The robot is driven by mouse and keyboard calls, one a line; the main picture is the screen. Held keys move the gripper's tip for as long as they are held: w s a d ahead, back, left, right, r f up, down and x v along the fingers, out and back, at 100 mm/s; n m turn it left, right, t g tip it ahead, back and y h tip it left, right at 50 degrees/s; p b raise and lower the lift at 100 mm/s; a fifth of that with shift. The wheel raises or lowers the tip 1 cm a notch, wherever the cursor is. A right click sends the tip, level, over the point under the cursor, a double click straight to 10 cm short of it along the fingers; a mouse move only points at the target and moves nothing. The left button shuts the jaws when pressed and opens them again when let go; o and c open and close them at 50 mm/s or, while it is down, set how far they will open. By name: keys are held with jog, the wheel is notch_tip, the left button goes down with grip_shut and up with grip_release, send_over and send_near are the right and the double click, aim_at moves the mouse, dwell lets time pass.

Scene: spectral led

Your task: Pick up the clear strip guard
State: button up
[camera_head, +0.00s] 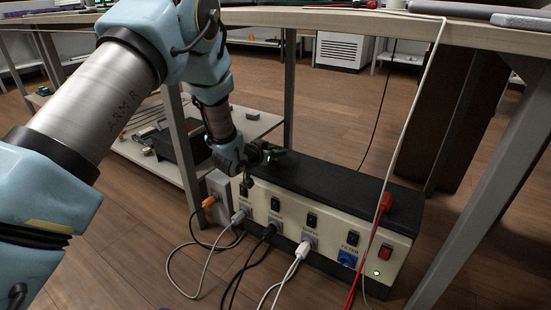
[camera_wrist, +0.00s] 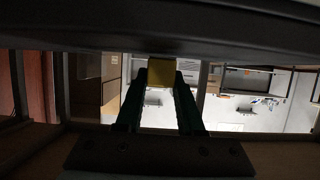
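I cannot make out a clear strip guard in either view. A cream power strip box (camera_head: 325,222) with a black top, rocker switches and plugs stands on the floor under the table. My gripper (camera_head: 262,168) is at the upper left end of this box in the head view; whether it touches is unclear. In the wrist view its two dark green fingers (camera_wrist: 161,78) stand apart. A yellow square (camera_wrist: 160,72) shows between the fingertips; I cannot tell whether it lies between them or behind. I see nothing clearly gripped.
The table top (camera_head: 370,24) overhangs the box, and grey metal legs (camera_head: 186,150) stand at both sides. A low shelf (camera_head: 250,122) with a dark toolbox (camera_head: 185,140) is behind my arm.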

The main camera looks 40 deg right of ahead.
grip_shut()
